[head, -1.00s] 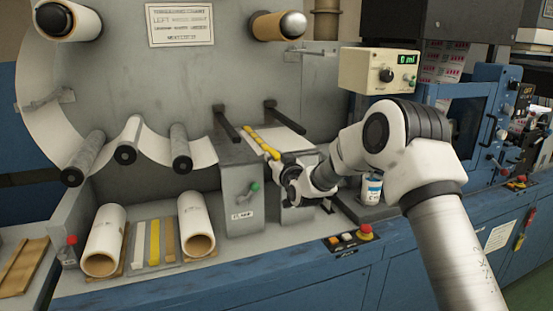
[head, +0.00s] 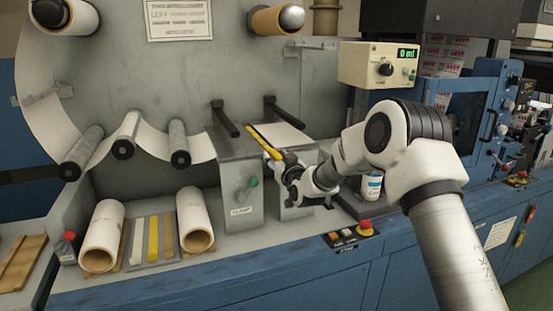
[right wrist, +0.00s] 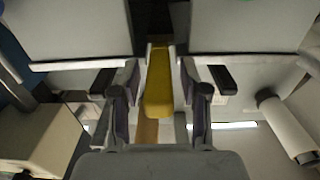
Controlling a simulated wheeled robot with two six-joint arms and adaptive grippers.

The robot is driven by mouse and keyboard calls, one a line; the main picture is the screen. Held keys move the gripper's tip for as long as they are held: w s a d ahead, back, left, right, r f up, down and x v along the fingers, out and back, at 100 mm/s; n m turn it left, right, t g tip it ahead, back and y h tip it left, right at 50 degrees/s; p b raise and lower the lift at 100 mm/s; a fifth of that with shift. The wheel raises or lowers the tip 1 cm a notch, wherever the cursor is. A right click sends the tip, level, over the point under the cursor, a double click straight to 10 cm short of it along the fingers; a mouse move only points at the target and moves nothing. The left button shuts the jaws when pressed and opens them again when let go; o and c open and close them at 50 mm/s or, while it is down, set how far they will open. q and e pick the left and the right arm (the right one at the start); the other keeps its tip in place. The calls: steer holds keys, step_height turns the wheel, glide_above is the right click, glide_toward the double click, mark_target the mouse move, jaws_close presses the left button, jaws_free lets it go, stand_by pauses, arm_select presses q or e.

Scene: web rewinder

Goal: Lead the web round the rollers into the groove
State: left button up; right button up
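In the head view the white web (head: 101,147) comes down from the large roll at the left and passes round three dark-ended rollers: left (head: 80,155), middle (head: 127,135) and right (head: 179,147). It runs on toward the grey block table (head: 240,195). A white sheet (head: 283,134) lies on the table top, with a yellow strip (head: 262,141) along its left edge. My right gripper (head: 283,163) is at the strip's near end. In the right wrist view its fingers (right wrist: 159,95) stand apart on both sides of the yellow strip (right wrist: 158,85), with small gaps. My left gripper is out of view.
Two dark bars (head: 225,119) stick out above the table. A green-tipped lever (head: 253,182) is on its front. A red button (head: 365,228) sits at the front edge, below my right arm.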

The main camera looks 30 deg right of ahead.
steer(key=s+a, duration=0.2)
steer(key=s, duration=1)
steer(key=s+a+f+n+g+y, duration=0.1)
steer(key=s+a+f+g, duration=0.25)
steer(key=f, duration=0.75)
steer(key=s+a+f+n+g+y, duration=0.1)
steer(key=s+a+f+g, duration=0.3)
steer(key=f, duration=0.7)
steer(key=s+a+f+n+g+y, duration=0.15)
steer(key=s+f, duration=0.35)
steer(key=f, duration=0.6)
steer(key=s+a+f+g, duration=0.1)
steer(key=s+f+g, duration=0.2)
steer(key=s, duration=0.6)
steer(key=s+a+f+m+g, duration=0.1)
steer(key=s+a+f+g, duration=0.1)
steer(key=s, duration=0.8)
steer(key=s+a+f+m+g, duration=0.1)
steer(key=s+f+g, duration=0.2)
steer(key=s, duration=0.6)
step_height(320, 180, down, 2)
steer(key=shift+s+a+g+h, duration=0.2)
steer(key=shift+a+g+h, duration=0.1)
steer(key=shift+g+h, duration=0.15)
steer(key=shift+w, duration=0.1)
